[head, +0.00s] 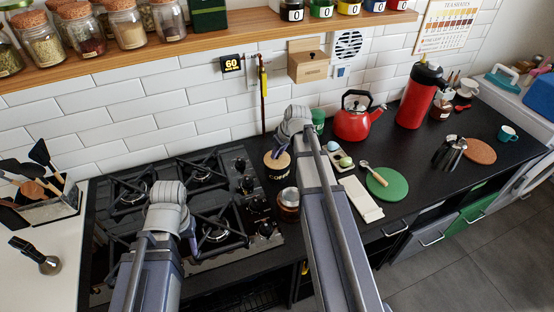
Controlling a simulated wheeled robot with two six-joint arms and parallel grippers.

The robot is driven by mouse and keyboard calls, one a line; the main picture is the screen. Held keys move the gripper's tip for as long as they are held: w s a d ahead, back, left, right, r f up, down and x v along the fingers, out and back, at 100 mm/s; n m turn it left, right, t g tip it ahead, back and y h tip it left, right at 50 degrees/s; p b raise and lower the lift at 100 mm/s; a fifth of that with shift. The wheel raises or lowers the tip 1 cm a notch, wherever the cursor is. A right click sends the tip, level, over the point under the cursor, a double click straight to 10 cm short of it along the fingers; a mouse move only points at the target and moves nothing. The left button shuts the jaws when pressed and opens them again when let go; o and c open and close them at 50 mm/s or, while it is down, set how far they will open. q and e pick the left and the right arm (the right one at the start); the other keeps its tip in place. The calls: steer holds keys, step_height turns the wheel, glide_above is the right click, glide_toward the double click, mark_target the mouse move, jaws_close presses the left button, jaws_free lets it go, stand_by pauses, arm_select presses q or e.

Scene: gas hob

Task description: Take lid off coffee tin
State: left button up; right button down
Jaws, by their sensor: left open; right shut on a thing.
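The coffee tin (279,174) is dark with pale lettering and stands on the black counter just right of the hob. Its tan lid (273,162) shows at the top of the tin, partly covered by my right gripper (280,152). My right gripper reaches down over the tin from above and is shut on the lid. I cannot tell whether the lid is seated or slightly raised. My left gripper (188,232) is open and empty over the front of the hob, left of the tin; its fingertips are partly hidden by the wrist.
The gas hob (259,234) lies left of the tin. A small jar (289,198) stands in front of the tin. A red kettle (352,124), a green can (318,117) and a green round mat (388,185) are to the right. A shelf of jars runs above.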

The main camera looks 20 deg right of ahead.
steer(key=shift+r, duration=0.1)
step_height(320, 180, up, 9)
steer(key=p, duration=0.9)
steer(key=shift+r+p, duration=0.2)
steer(key=shift+p, duration=0.1)
